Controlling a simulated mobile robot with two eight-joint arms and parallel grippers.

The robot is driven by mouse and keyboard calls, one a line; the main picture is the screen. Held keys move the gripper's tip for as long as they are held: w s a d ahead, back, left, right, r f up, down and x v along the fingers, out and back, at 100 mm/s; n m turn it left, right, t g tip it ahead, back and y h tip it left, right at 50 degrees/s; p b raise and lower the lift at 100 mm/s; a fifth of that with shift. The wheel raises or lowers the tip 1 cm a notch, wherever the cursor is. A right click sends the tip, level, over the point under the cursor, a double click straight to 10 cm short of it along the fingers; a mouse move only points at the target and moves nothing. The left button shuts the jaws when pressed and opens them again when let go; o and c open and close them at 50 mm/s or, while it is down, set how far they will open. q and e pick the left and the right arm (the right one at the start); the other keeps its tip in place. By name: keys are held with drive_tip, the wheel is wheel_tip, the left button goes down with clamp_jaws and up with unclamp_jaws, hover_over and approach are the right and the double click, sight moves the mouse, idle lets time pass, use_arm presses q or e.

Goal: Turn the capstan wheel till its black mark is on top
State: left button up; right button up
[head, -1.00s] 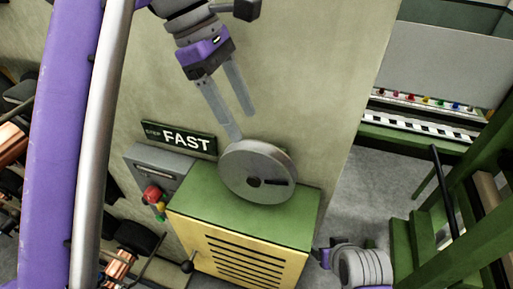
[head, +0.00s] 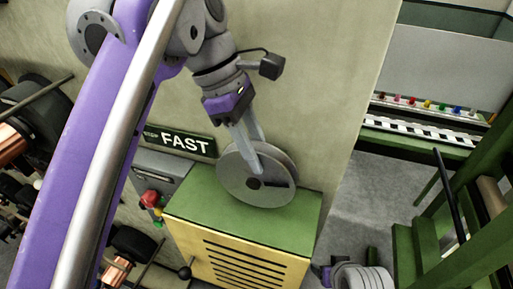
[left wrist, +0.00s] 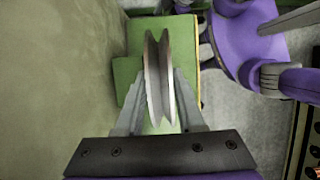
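The capstan wheel (head: 240,187) is a grey grooved disc standing above the green-topped cabinet. Its black mark (head: 279,184) is a dark bar on the face, pointing right from the dark hub. My left gripper (head: 257,158) comes down from above with its fingers astride the upper rim, one in front of the face and one behind. The left wrist view shows the wheel (left wrist: 158,70) edge-on between the two spread fingers, with a small gap visible beside the rim. The rear fingertip is hidden in the head view.
The yellow cabinet (head: 245,262) with a green top (head: 205,203) is below the wheel. A FAST sign (head: 182,142) and a grey box with a red knob (head: 149,198) are to the left. A wall stands behind. Green steps (head: 415,245) are at right.

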use_arm(q)
clamp_jaws()
idle(1.0)
